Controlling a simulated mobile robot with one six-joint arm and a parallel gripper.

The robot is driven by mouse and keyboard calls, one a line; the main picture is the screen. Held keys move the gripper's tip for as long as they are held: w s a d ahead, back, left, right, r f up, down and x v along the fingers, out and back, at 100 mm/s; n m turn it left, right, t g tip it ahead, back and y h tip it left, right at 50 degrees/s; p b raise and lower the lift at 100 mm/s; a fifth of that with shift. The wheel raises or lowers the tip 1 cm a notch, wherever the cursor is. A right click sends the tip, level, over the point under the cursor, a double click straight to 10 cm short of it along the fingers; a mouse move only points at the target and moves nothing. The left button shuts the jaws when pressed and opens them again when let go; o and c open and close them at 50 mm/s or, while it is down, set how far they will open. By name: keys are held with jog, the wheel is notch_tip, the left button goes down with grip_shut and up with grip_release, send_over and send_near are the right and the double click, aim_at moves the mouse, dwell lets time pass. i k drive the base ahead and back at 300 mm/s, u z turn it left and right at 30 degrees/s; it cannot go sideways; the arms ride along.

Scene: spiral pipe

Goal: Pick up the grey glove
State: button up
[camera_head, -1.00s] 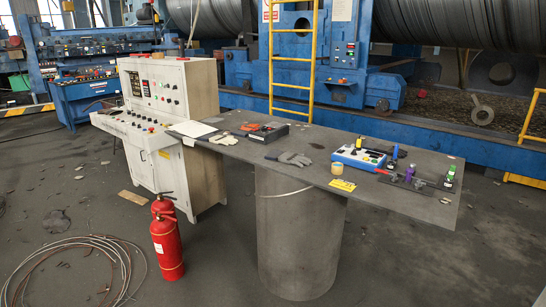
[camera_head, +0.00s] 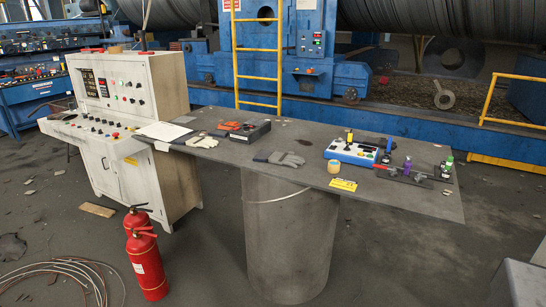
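A grey glove (camera_head: 286,159) lies flat on the dark tabletop (camera_head: 235,152), near its front edge and left of the blue-and-white control box. A second, paler glove (camera_head: 203,142) lies farther left on the same tabletop, beside a white sheet. My gripper is not in view, so its state does not show.
The table stands on a thick grey cylinder (camera_head: 290,235). A black-and-red case (camera_head: 250,130), a blue-and-white control box (camera_head: 351,152), a tape roll (camera_head: 335,167) and small bottles share its top. A white console (camera_head: 128,120) and red fire extinguishers (camera_head: 148,262) stand left.

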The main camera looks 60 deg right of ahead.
aim_at(288, 158)
jog(key=z, duration=0.25)
jog(key=i, duration=1.15)
jog(key=z, duration=0.45)
